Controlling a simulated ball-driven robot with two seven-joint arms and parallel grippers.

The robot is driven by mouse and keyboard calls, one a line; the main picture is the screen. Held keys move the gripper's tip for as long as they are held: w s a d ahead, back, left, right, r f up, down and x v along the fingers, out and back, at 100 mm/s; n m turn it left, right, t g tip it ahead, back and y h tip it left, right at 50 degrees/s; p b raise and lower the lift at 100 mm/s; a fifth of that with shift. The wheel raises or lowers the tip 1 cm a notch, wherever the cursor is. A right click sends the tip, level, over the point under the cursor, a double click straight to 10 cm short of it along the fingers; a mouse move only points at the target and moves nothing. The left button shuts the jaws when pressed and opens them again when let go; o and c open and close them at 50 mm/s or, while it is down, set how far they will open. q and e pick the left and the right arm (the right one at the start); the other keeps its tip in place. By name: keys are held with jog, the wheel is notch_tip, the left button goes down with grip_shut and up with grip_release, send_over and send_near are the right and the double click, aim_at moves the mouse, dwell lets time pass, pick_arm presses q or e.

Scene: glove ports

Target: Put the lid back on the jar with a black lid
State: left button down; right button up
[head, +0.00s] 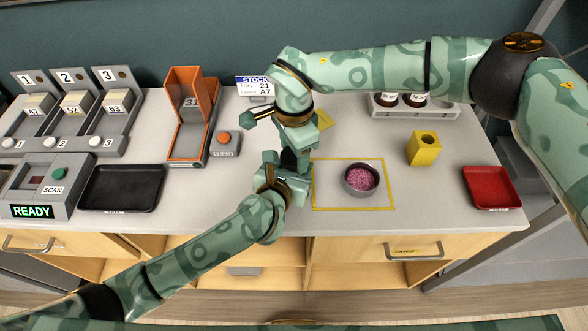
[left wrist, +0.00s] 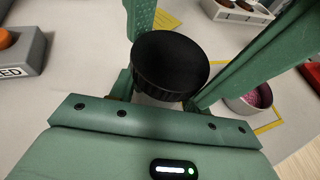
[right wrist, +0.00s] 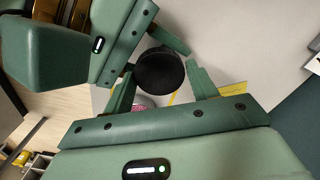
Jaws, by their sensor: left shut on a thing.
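The black lid (left wrist: 170,62) is a ribbed round cap, level between my two grippers; it also shows in the right wrist view (right wrist: 159,72) and as a dark patch in the head view (head: 291,161). A pale strip of the jar (left wrist: 158,99) shows right under it. Whether the lid sits fully down cannot be told. My left gripper (head: 289,178) is shut on the jar, below the lid, raised off the bench. My right gripper (head: 295,147) is above; its fingers (right wrist: 163,75) stand apart on either side of the lid, close to its rim.
A bowl of pink grains (head: 361,178) stands in a yellow outline on the right. Behind are a yellow block (head: 423,148) and a rack of dark-topped jars (head: 440,111). A red tray (head: 491,188) is far right. A black tray (head: 122,188) and orange dispenser (head: 187,140) are left.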

jog(key=shift+o, duration=1.2)
jog(key=shift+r, duration=2.25)
jog(key=shift+c, duration=0.3)
jog(key=shift+r, duration=0.15)
notch_tip(320, 180, up, 3)
jog(key=n, duration=0.3)
jog(key=shift+r, duration=0.1)
